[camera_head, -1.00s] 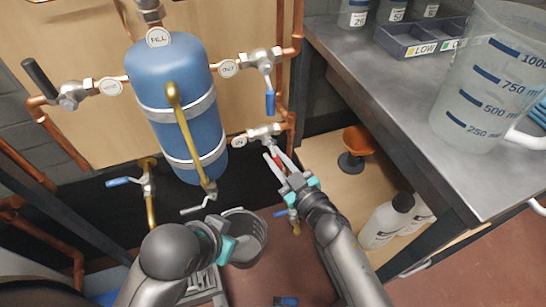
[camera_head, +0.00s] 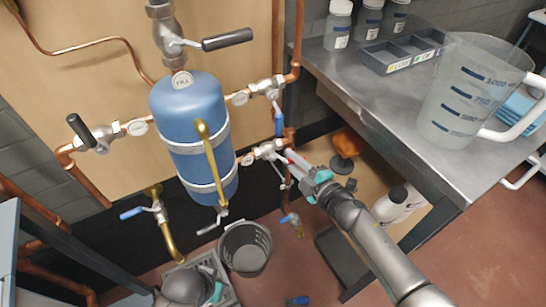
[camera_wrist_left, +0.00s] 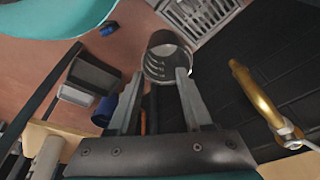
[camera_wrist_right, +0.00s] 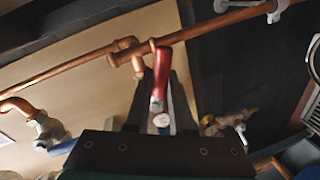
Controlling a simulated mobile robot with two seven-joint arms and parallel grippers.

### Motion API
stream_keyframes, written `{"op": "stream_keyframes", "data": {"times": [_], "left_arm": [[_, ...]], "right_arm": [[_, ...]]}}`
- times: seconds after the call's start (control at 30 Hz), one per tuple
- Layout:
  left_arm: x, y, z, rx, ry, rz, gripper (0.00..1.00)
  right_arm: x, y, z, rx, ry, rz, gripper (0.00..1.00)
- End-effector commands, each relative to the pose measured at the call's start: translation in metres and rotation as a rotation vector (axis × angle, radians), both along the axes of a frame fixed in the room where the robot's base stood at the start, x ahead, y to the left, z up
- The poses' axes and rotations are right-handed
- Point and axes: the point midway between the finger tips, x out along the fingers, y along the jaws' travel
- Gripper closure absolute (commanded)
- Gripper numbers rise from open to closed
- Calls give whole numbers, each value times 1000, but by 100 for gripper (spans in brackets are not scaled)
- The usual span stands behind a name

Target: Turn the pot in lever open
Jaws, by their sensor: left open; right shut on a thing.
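The pot IN valve (camera_head: 266,151) is on the copper pipe right of the blue pot (camera_head: 187,115), next to the round IN label (camera_head: 247,160). Its red lever is mostly hidden between my fingers in the head view. My right gripper (camera_head: 288,156) is shut on this lever. In the right wrist view the red lever (camera_wrist_right: 161,72) lies between the fingers, pointing away from the palm. My left gripper (camera_wrist_left: 158,85) is open and empty, with a grey bucket (camera_wrist_left: 168,58) beyond its fingertips. In the head view it shows only partly at the bottom edge.
The blue OUT lever (camera_head: 278,124) hangs just above my right gripper. A metal bench (camera_head: 400,120) with a large measuring jug (camera_head: 465,95) stands to the right. The bucket (camera_head: 245,248) and a drain grate (camera_head: 215,275) are on the floor below the pot.

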Motion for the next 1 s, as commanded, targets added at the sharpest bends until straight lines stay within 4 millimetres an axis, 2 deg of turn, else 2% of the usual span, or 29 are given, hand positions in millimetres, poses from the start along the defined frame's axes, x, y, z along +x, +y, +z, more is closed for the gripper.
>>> {"op": "stream_keyframes", "data": {"times": [0.13,0.5,1.0], "left_arm": [[-7,0,-10,2,18,-1,50],[-16,2,-24,6,40,-2,50],[-18,3,-28,7,44,-2,50]], "right_arm": [[2,-8,8,-105,-72,-1,100],[2,-10,17,-285,-195,0,100],[3,-10,20,-340,-234,0,100]]}}
